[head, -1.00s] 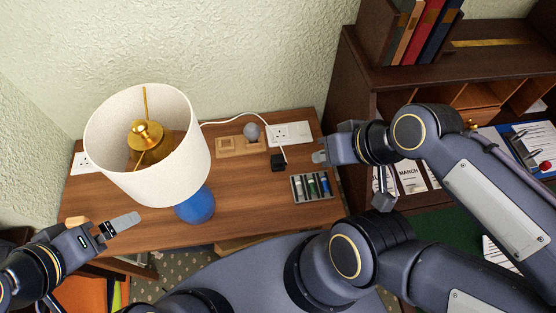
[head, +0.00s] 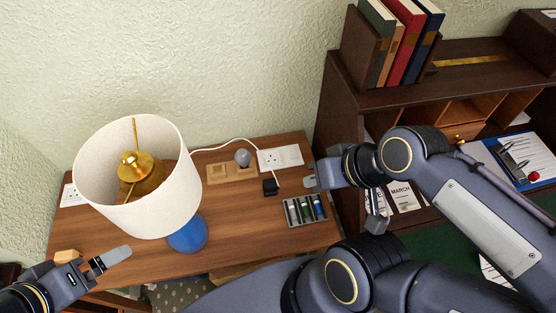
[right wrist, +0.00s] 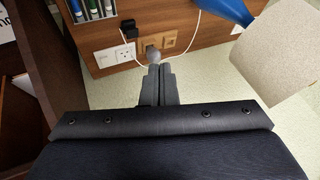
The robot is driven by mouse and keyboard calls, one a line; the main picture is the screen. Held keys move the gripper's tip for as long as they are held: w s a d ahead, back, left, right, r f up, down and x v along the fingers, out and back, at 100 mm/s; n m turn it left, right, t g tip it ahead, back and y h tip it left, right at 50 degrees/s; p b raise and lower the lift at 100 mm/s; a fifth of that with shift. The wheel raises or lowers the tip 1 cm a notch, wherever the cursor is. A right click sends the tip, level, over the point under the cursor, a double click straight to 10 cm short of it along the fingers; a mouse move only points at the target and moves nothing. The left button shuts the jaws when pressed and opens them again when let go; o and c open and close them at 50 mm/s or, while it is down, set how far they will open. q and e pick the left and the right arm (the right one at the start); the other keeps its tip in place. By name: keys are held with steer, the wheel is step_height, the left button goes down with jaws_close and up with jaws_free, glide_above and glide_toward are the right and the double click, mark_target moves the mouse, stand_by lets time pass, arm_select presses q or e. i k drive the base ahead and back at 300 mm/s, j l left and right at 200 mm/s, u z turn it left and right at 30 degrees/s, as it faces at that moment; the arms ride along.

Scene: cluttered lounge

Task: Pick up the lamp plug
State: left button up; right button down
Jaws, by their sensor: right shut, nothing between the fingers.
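The lamp plug is a small black block (head: 270,187) on the wooden desk, at the end of a white cord. It also shows in the right wrist view (right wrist: 129,30), beyond and left of the fingertips. My right gripper (head: 310,174) is shut and empty, to the right of the plug and apart from it. Its closed fingers show in the right wrist view (right wrist: 158,70). The lamp has a white shade (head: 140,195) and a blue base (head: 188,234) on the left of the desk. My left gripper (head: 110,260) is in front of the lamp; its finger gap is not clear.
A dark shelf unit (head: 345,110) with books stands right. Bare desk lies left of the plug.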

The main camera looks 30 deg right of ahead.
mark_target(270, 188)
steer(key=j+z, duration=0.15)
steer(key=j, duration=0.3)
steer(key=k+j+z, duration=0.15)
steer(key=j, duration=0.3)
steer(key=j+z, duration=0.15)
steer(key=j, duration=0.3)
steer(key=k+j+z, duration=0.15)
steer(key=j, duration=0.3)
steer(key=i, duration=0.45)
